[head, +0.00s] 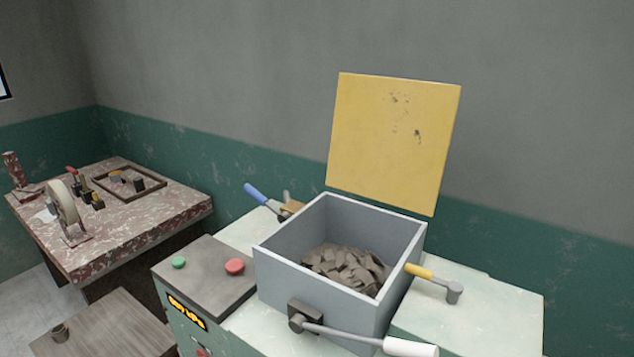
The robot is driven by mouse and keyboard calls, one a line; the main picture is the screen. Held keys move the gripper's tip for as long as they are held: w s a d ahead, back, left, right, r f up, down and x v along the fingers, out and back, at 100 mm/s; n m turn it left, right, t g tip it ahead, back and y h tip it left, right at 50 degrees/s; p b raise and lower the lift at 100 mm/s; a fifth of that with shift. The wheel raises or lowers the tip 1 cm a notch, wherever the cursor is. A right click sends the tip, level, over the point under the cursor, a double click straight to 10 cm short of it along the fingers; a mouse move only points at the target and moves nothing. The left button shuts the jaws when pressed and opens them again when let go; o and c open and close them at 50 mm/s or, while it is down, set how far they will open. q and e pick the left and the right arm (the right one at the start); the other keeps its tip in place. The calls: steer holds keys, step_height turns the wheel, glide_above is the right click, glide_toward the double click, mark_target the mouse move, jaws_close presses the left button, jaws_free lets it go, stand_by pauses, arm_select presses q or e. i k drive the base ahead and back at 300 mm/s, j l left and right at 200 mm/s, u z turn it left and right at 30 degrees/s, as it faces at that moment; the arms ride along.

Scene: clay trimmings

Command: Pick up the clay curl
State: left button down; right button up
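Several grey-brown clay pieces (346,267) lie heaped in the bottom of an open grey box (391,236). I cannot tell which of them is the clay curl, or whether a curl is among them. The box has a raised yellow lid (393,135) standing open behind it. The near inner part of the box is hidden by its front wall. Neither of my grippers is in view.
A lever with a white grip (408,347) sticks out at the box's front. A yellow-handled lever (433,277) is at its right, a blue-handled one (258,193) behind left. A panel with green and red buttons (205,285) stands left. A cluttered worktable (140,228) is farther left.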

mark_target(61, 334)
steer(key=u, duration=1.65)
steer(key=z, duration=0.6)
steer(key=i+j+z, duration=0.5)
steer(key=j+z, duration=0.25)
steer(key=j, duration=0.15)
steer(key=i+j+z, duration=0.25)
steer(key=i+j, duration=0.1)
steer(key=j, duration=0.45)
steer(key=i+j+z, duration=0.1)
steer(key=j, duration=0.45)
steer(key=i+j, duration=0.1)
steer(key=j, duration=0.45)
steer(key=i+j, duration=0.1)
steer(key=j, duration=0.45)
steer(key=z, duration=0.05)
